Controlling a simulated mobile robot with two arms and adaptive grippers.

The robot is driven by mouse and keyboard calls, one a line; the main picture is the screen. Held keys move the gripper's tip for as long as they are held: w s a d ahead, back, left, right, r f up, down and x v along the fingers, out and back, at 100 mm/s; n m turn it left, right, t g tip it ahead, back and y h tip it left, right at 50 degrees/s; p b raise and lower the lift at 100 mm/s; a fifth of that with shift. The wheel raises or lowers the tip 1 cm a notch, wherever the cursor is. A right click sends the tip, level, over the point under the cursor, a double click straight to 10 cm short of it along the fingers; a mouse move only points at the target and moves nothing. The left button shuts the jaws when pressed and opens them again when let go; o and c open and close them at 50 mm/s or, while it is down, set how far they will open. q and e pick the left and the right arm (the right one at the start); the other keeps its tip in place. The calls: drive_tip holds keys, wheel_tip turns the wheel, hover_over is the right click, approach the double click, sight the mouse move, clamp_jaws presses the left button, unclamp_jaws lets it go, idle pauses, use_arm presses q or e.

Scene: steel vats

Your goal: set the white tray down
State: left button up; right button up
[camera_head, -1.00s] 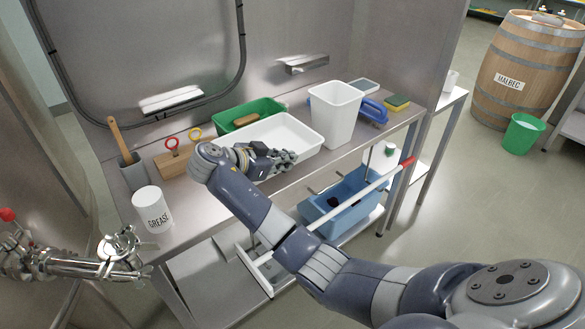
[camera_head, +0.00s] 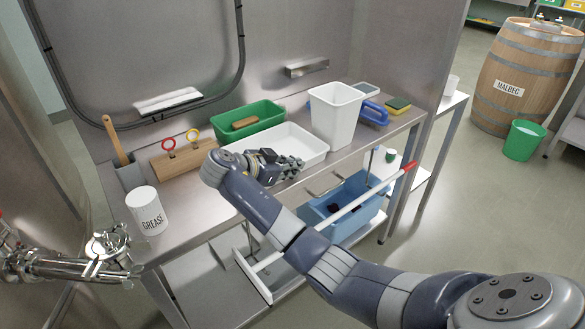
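The white tray (camera_head: 300,140) is a shallow rectangular tub at the middle of the steel bench (camera_head: 350,155), in front of a green bin (camera_head: 265,112). It looks level and close to the bench top; whether its base touches is hidden. My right gripper (camera_head: 289,166) is at the tray's near side, across its front wall. The arm covers part of that wall, and I cannot see whether the fingers are closed on the rim.
A white bucket (camera_head: 336,115) stands close to the tray's right. A wooden block (camera_head: 180,158) with red and yellow rings and a grease can (camera_head: 148,212) are to the left. A blue tub (camera_head: 345,210) is below the bench. Bench space shows along the front.

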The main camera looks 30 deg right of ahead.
drive_tip(key=o, duration=0.3)
drive_tip(key=shift+o, duration=0.2)
drive_tip(key=shift+r, duration=0.1)
drive_tip(key=v, duration=1.2)
